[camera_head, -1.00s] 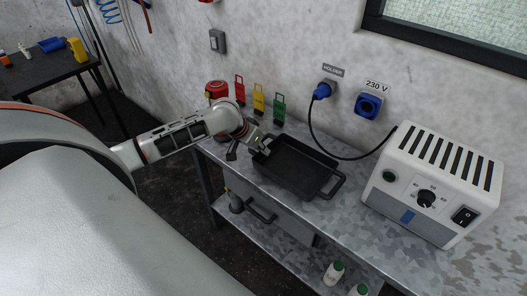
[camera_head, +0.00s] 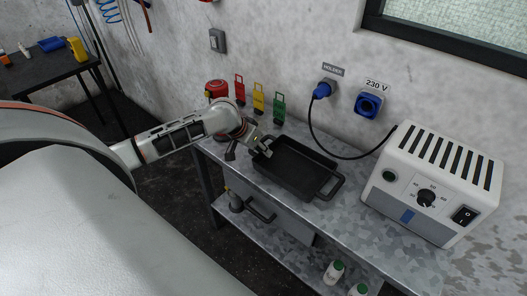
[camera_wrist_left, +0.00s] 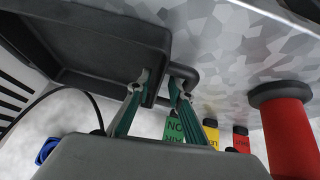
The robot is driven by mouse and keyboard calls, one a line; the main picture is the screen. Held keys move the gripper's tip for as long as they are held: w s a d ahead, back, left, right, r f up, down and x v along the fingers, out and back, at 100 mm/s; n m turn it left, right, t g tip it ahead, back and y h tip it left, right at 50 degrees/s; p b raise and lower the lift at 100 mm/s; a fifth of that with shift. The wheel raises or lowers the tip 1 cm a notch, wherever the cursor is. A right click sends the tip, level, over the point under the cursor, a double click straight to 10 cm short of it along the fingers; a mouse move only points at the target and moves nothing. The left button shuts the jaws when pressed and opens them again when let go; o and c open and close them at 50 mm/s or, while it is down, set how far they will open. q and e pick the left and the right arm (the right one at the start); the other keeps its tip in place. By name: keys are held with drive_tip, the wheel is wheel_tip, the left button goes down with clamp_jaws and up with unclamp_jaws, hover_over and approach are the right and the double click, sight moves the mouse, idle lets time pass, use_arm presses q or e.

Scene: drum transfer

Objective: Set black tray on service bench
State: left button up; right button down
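The black tray (camera_head: 292,184) lies flat on the service bench (camera_head: 352,215), with its right handle (camera_head: 335,188) free. My left gripper (camera_head: 264,151) is at the tray's left handle. In the left wrist view, its two green-sided fingers (camera_wrist_left: 160,88) stand apart around the tray's handle (camera_wrist_left: 190,76), with a gap between them. The tray's wall (camera_wrist_left: 95,35) fills the upper left of that view. Whether the fingertips touch the handle is hard to tell. My right gripper is not in view.
A white power unit (camera_head: 436,185) stands right of the tray, its black cable running to a blue wall socket. Red, yellow and green tags (camera_head: 258,101) and a red item (camera_head: 216,89) stand behind the gripper. Bottles (camera_head: 334,273) stand on the lower shelf.

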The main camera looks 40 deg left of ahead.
use_arm(q)
drive_tip(key=v, duration=1.1)
drive_tip(key=shift+s, duration=0.1)
drive_tip(key=shift+s, duration=0.1)
